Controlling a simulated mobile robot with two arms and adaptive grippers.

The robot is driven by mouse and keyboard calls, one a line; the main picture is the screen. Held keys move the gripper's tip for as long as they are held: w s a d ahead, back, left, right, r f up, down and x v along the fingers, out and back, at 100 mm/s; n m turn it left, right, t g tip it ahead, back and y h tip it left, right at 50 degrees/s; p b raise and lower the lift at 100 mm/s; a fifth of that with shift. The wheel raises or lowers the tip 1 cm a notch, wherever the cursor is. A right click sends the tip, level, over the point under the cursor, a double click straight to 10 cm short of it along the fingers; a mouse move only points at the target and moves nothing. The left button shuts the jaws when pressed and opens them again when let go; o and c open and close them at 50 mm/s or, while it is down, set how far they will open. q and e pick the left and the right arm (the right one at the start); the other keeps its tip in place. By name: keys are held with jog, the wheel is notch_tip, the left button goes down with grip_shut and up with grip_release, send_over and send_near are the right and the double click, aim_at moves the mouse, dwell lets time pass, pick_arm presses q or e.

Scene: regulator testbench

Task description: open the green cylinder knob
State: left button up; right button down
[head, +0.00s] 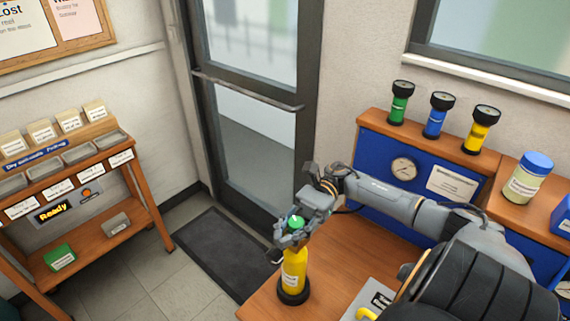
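A yellow cylinder (294,272) with a white label and a black base ring stands upright on the wooden bench. A green knob (295,223) shows at its top. My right gripper (290,238) is at the top of this cylinder, with its fingers beside and just below the green knob. Parts of the fingers hide the cylinder's neck, and I cannot tell whether they are closed on the knob. My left gripper is not in view.
Green (399,105), blue (436,117) and yellow (478,133) regulators with black gauges stand on a raised shelf behind my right arm. A jar with a blue lid (528,177) is to their right. A wooden rack (95,215) stands at left, beside a dark floor mat (222,250).

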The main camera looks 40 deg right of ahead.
jog(key=shift+w+m+t, duration=0.1)
jog(key=shift+m+t, duration=0.2)
jog(key=shift+t, duration=0.2)
jog(key=m+t+p, duration=0.1)
jog(key=t, duration=0.1)
jog(key=w+m+t, duration=0.1)
jog(key=m+t, duration=0.1)
jog(key=t, duration=0.1)
jog(key=shift+r+p, duration=0.1)
jog(key=shift+p, duration=0.3)
jog(key=m+t, duration=0.1)
jog(key=t, duration=0.1)
jog(key=m+t+h+p, duration=0.1)
jog(key=w+m+t+h, duration=0.1)
jog(key=m+t, duration=0.1)
jog(key=shift+d+t, duration=0.25)
jog(key=shift+t, duration=0.05)
jog(key=shift+w+d+m+t+h+p, duration=0.25)
jog(key=shift+d+m+t+h+p, duration=0.05)
jog(key=shift+m+t+h, duration=1.1)
jog(key=shift+w+d+m+t+h+p, duration=0.3)
jog(key=shift+m+t+h, duration=0.9)
jog(key=shift+h, duration=0.35)
jog(key=shift+w+d+m+t+h+p, duration=0.25)
jog(key=shift+m+t+h, duration=1)
jog(key=shift+h, duration=0.2)
jog(key=c, duration=1.3)
grip_release()
